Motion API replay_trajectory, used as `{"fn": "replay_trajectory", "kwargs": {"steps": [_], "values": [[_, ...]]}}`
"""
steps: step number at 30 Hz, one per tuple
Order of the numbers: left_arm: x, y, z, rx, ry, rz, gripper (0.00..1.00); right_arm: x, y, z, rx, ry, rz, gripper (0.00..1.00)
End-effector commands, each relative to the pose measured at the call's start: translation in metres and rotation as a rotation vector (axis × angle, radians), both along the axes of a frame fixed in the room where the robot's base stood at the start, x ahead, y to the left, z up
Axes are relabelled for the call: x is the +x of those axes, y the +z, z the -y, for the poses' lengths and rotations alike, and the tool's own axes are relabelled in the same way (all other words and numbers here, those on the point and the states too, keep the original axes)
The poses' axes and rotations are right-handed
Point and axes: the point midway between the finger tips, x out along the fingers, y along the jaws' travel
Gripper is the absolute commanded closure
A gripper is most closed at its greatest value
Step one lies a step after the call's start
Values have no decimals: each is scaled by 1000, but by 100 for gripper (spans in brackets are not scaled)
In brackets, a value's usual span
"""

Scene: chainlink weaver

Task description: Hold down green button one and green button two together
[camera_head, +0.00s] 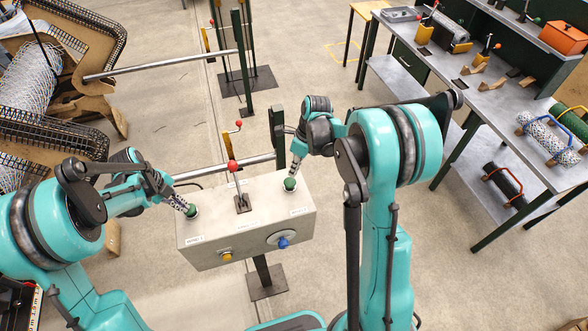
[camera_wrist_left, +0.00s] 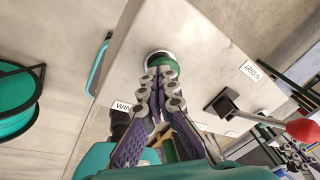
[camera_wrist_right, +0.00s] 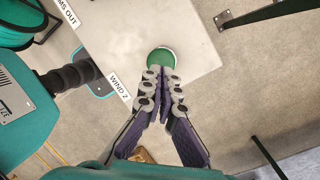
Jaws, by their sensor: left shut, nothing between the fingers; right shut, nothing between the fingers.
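The control box (camera_head: 250,245) stands in the middle of the head view with a green button at each end of its top. My left gripper (camera_head: 188,207) is shut and empty, its tips at the left green button (camera_head: 192,212). In the left wrist view its tips overlap the near part of that button (camera_wrist_left: 160,60), labelled "WIN...". My right gripper (camera_head: 293,172) is shut and empty, its tips at the right green button (camera_head: 289,184). In the right wrist view the tips meet the edge of that button (camera_wrist_right: 161,58), labelled "WIND 2". I cannot tell how far either button is pressed.
A red-knobbed lever (camera_head: 233,166) rises from the box top between the buttons; it also shows in the left wrist view (camera_wrist_left: 302,130). The box front has a yellow button (camera_head: 227,256) and a blue knob (camera_head: 283,242). A workbench (camera_head: 500,100) stands at the right.

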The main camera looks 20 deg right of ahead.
Motion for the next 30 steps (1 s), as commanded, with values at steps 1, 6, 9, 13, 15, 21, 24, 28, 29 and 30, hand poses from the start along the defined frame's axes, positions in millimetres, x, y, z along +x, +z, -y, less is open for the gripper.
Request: {"fn": "replay_trajectory", "kwargs": {"steps": [1,6,9,13,15,21,24,28,29,30], "values": [[0,0,0,0,0,0,100,0,0,0,0,0,0,100],[0,0,0,0,0,0,100,0,-4,0,0,0,0,100],[0,0,0,0,0,0,100,0,-7,0,0,0,0,100],[0,0,0,0,0,0,100,0,-11,0,0,0,0,100],[0,0,0,0,0,0,100,0,-14,0,0,0,0,100],[0,0,0,0,0,0,100,0,-19,0,0,0,0,100],[0,0,0,0,0,0,100,0,-22,0,0,0,0,100],[0,0,0,0,0,0,100,0,-26,0,0,0,0,100],[0,0,0,0,0,0,100,0,-27,0,0,0,0,100],[0,0,0,0,0,0,100,0,-29,0,0,0,0,100]]}}
